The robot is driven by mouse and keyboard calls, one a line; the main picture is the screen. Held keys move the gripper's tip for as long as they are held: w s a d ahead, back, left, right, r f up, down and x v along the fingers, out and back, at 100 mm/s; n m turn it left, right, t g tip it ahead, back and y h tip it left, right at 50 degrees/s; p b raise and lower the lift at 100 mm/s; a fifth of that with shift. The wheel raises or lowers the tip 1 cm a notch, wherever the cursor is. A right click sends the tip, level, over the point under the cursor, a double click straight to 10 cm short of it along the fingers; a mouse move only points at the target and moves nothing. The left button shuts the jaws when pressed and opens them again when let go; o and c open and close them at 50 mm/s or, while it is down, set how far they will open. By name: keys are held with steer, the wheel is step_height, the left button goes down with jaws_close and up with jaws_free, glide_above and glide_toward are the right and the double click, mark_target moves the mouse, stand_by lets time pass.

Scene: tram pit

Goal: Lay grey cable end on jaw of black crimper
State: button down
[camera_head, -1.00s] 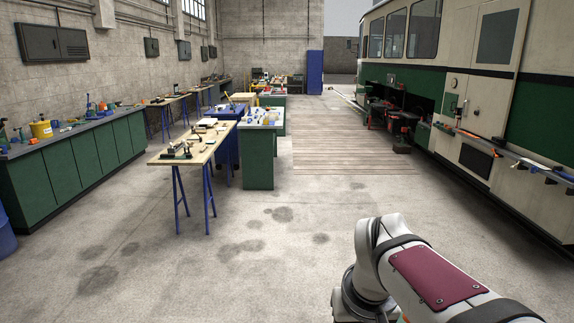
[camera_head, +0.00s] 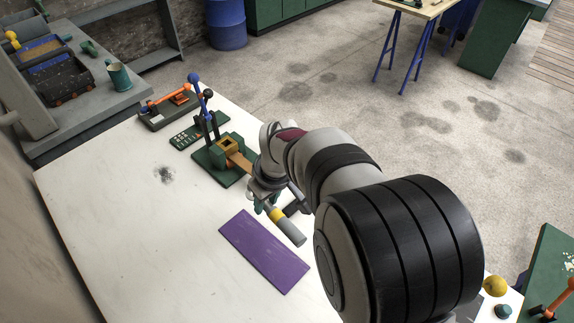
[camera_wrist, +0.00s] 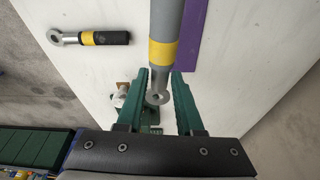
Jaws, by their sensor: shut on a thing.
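A grey cable end (camera_wrist: 166,25) with a yellow band and a metal ring lug is between the green fingers of my gripper (camera_wrist: 160,74) in the wrist view. My gripper is shut on it. In the head view the grey cable end (camera_head: 289,229) sticks out below my gripper (camera_head: 262,200), toward the purple mat. A press-like tool (camera_head: 226,148) with a green base, dark uprights and levers with blue and black knobs stands just left of my gripper; it may be the black crimper. Its jaw cannot be made out clearly.
A black cable end (camera_wrist: 100,38) with a yellow band and ring lies on the white table (camera_head: 110,220). A purple mat (camera_head: 264,252) lies near my gripper. The table's left part is clear.

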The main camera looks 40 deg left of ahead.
steer(key=n, duration=0.1)
glide_above(207, 239)
steer(key=f, duration=0.8)
steer(key=shift+d+f, duration=0.25)
steer(key=shift+d, duration=0.15)
steer(key=shift+d+x, duration=0.25)
steer(key=shift+x, duration=0.7)
steer(key=shift+d+x, duration=0.2)
steer(key=shift+x, duration=0.8)
steer(key=shift+f, duration=0.15)
steer(key=shift+f, duration=0.15)
steer(key=c, duration=0.8)
jaws_free()
